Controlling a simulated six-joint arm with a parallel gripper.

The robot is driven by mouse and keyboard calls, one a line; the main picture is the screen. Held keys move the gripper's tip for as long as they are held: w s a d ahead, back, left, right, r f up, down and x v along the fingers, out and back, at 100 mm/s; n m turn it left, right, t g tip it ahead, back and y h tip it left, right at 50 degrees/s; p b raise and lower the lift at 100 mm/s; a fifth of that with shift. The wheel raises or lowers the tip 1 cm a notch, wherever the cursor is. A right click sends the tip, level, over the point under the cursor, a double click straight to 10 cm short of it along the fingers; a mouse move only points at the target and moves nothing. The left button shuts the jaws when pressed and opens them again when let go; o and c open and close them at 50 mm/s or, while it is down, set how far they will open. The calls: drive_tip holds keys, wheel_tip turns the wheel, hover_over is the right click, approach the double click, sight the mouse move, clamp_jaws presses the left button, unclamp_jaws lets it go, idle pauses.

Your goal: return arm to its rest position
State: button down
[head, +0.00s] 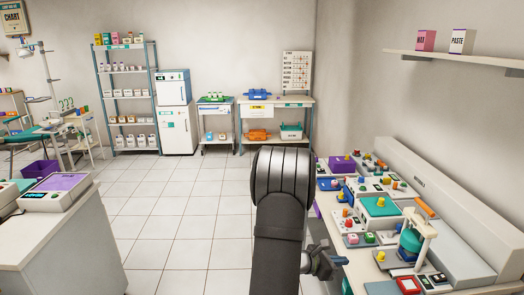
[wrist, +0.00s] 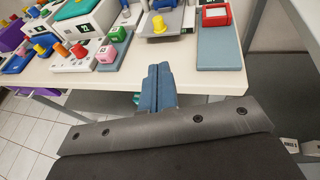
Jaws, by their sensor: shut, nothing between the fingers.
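My arm rises in the middle of the head view, with my gripper (head: 328,262) at its right side, close to the front edge of the white workbench (head: 340,228). In the wrist view my gripper (wrist: 160,74) is shut, its blue fingers together with nothing between them. The fingertips point toward the bench edge (wrist: 130,80). Whether they touch the edge I cannot tell. Part of the gripper is hidden behind my arm in the head view.
The bench holds a teal-topped box (head: 378,206), a white-framed press (head: 412,240), a red-topped block (head: 408,285) and several small coloured pieces. A counter with a purple-topped device (head: 58,190) stands left. Tiled floor (head: 180,215) lies clear between.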

approach(379, 256)
drive_tip(key=x, duration=0.5)
drive_tip(key=shift+f, duration=0.3)
drive_tip(key=shift+w+d, duration=0.15)
drive_tip(key=shift+d, duration=0.6)
